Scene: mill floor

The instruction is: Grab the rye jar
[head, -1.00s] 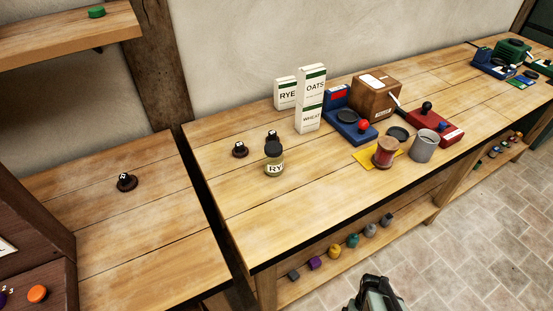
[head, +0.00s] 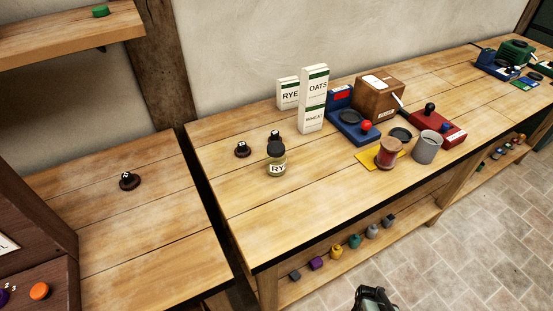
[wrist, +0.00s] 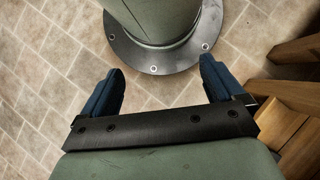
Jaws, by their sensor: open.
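The rye jar (head: 277,164) is a small glass jar with a dark lid and a pale label reading "RY". It stands upright on the wooden bench, left of the middle, near two small dark knobs. My gripper (wrist: 158,88) shows in the wrist view with its two blue fingers apart and nothing between them, over the tiled floor. In the head view only a dark part of my arm shows at the bottom edge, in front of the bench and well away from the jar.
Behind the jar stand a RYE carton (head: 288,93) and tall OATS and WHEAT cartons (head: 313,105). The bench front before the jar is clear.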

